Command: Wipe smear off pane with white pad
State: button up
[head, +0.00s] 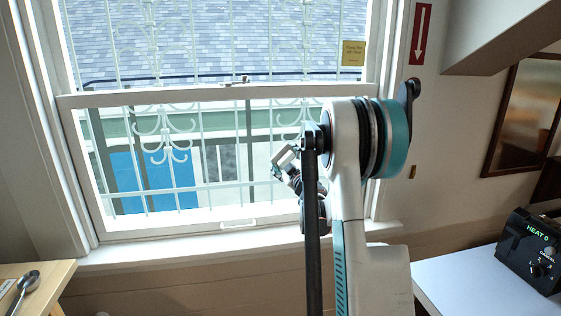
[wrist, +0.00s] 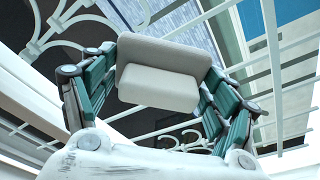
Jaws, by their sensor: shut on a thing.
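The window pane (head: 255,192) is the lower glass of the white-framed window in the head view. I cannot make out a smear on it. My gripper (head: 285,160) is small in front of the pane's right part, partly hidden by my arm. In the wrist view my gripper (wrist: 164,75) is shut on the white pad (wrist: 158,88), a pale grey-white block held between its teal-sided fingers. The window bars show behind the pad. I cannot tell whether the pad touches the glass.
A window sill (head: 160,250) runs below the pane. A wooden table with a metal spoon (head: 28,282) is at lower left. A white table (head: 455,285) with a black heater box (head: 532,248) is at right. A yellow note (head: 353,53) is on the upper glass.

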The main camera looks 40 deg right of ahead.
jog(key=s+d, duration=0.1)
jog(key=d, duration=0.1)
jog(key=s+d, duration=0.1)
jog(key=shift+s+d, duration=0.2)
jog(key=shift+d, duration=0.15)
jog(key=shift+s, duration=0.1)
dwell(0.3)
jog(key=shift+a+r+b+v, duration=0.1)
jog(key=shift+b+v, duration=0.05)
jog(key=shift+v, duration=0.85)
jog(key=shift+a+r+b+v, duration=0.1)
jog(key=shift+a+b+v, duration=0.1)
jog(key=shift+v, duration=0.75)
jog(key=shift+a+r+b+v, duration=0.1)
jog(key=shift+b+v, duration=0.05)
jog(key=shift+v, duration=0.85)
jog(key=shift+v, duration=1.3)
jog(key=shift+a+r, duration=0.1)
jog(key=shift+a, duration=0.1)
